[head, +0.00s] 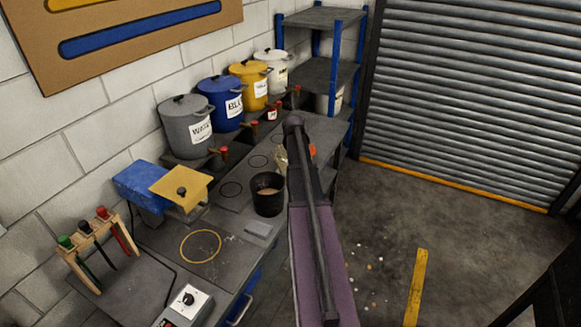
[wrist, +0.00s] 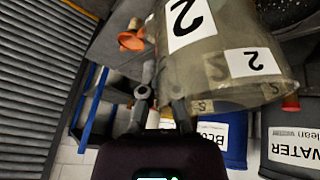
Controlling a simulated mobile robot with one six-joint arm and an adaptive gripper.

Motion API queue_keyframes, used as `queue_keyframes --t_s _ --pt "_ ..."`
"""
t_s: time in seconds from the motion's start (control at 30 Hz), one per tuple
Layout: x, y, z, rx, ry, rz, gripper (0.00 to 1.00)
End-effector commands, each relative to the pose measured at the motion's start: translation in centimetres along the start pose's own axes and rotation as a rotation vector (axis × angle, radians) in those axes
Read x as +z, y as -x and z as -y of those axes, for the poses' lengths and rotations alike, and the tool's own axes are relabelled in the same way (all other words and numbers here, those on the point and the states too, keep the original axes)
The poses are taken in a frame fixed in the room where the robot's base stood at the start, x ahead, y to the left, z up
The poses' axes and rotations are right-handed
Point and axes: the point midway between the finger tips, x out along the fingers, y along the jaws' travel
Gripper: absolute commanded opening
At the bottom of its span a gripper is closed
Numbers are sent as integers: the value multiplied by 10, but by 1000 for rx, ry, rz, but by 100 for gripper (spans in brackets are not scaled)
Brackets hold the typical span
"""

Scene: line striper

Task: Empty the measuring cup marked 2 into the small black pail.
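The measuring cup marked 2 (wrist: 222,52) is see-through and brownish, with white "2" labels, and fills the upper right of the wrist view. In the head view a small part of the cup (head: 281,157) shows left of my arm. My gripper (wrist: 162,98) appears shut on the cup's near side, with one finger on either side of its edge. The exact contact and the cup's tilt are unclear. The small black pail (head: 268,204) stands upright on the bench, just nearer than the cup, with tan material inside. My arm hides my fingers in the head view.
Grey, blue, yellow and white lidded buckets (head: 186,128) with red-handled taps line the wall. Blue-post shelving (head: 335,75) stands behind. Open floor lies right.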

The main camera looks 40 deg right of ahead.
Motion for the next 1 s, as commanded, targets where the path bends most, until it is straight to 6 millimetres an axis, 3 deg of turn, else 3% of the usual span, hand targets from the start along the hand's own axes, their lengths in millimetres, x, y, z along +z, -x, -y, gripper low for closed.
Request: queue_keyframes --t_s 0.57,1.0 --pt "1 0 -1 -27 -12 3 0" --pt "12 16 -22 -158 -69 22 0"
